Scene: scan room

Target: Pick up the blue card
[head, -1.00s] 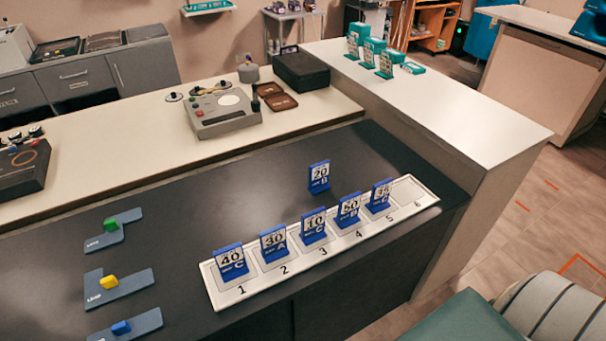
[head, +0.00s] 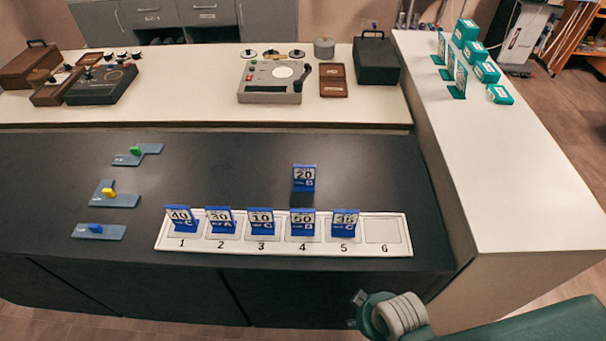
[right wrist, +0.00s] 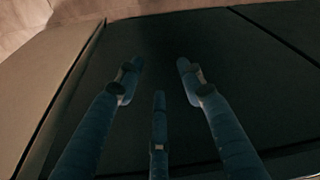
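Several blue cards stand upright in blue holders on the black counter. One blue card marked 20 B (head: 304,178) stands alone behind the white numbered tray (head: 384,250). The tray holds blue cards marked 40 C (head: 181,218), 30 A (head: 220,219), 10 C (head: 261,220), one in slot 4 (head: 301,222) and one in slot 5 (head: 345,221); slot 6 is empty. My right gripper (right wrist: 160,75) has its fingers spread and nothing between them in the right wrist view, with dark surface beyond. My left gripper is not in view.
Grey-blue plates with green (head: 136,151), yellow (head: 109,193) and blue (head: 96,229) pieces lie at the left. A control box (head: 271,83) and black case (head: 376,61) stand on the pale counter behind. Black counter between plates and card 20 B is clear.

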